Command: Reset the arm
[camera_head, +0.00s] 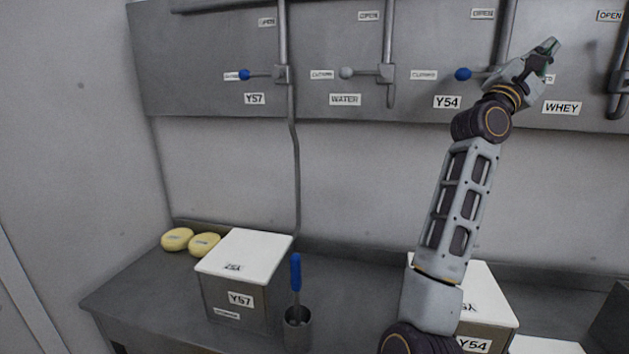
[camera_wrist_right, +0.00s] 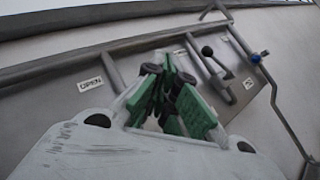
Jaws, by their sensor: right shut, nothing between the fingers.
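My right arm rises from the bottom of the head view, and its gripper (camera_head: 550,46) is raised in front of the valve panel (camera_head: 200,60), between the Y54 and WHEY labels. In the right wrist view, the green fingers of the right gripper (camera_wrist_right: 165,78) are together with nothing between them. The panel and its pipes lie beyond the fingers there; I cannot tell the exact gap. My left gripper is in neither view.
Valve handles for Y57 (camera_head: 246,75), WATER (camera_head: 347,72) and Y54 (camera_head: 463,74) point left. Below, a counter (camera_head: 130,290) holds a Y57 box (camera_head: 240,285), a Y54 box (camera_head: 490,290), yellow rounds (camera_head: 177,239) and a cup (camera_head: 298,330) with a blue-handled tool (camera_head: 296,273).

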